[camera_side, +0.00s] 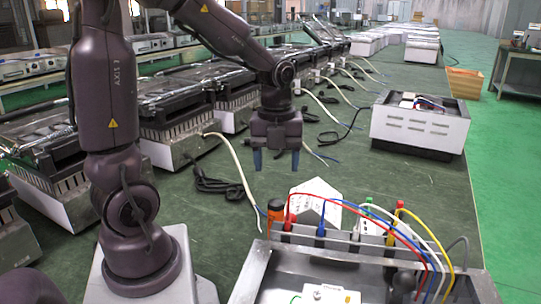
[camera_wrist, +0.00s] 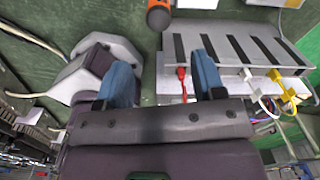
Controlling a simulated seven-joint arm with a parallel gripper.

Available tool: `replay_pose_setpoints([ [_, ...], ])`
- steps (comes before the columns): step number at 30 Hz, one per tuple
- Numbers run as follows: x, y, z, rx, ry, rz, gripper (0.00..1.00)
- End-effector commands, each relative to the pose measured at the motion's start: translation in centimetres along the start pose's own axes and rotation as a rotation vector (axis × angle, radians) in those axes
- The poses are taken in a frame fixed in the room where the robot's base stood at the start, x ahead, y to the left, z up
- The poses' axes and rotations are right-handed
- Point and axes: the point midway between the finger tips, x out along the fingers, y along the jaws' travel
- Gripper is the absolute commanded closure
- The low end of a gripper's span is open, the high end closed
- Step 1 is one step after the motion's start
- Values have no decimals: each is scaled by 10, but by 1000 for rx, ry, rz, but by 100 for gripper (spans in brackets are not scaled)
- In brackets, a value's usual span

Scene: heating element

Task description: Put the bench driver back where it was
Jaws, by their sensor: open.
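An orange and black handle, which looks like the bench driver (camera_side: 276,208), stands at the left end of the lead rack (camera_side: 345,242) in the side view. Its lower part is hidden there, so I cannot tell what holds it. In the wrist view the orange handle with a dark end (camera_wrist: 158,14) shows at the top edge, cut off by the frame. My gripper (camera_side: 276,160) hangs above the bench with its blue fingers apart and nothing between them. In the wrist view its fingers (camera_wrist: 163,75) are spread, with the handle beyond them.
Red, blue, white and yellow leads (camera_side: 402,222) arch from the rack over a metal tray (camera_side: 262,278). A white-sided unit (camera_side: 420,128) stands back right.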

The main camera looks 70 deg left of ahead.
Motion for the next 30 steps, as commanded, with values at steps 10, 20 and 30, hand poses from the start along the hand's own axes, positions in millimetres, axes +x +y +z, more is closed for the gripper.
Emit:
replay_pose_setpoints([
  [10,-50,2,-53,-739,-54,-198,37],
  [20,-83,21,-104,-1546,163,-420,37],
  [30,-90,30,-121,-1873,330,-455,37],
])
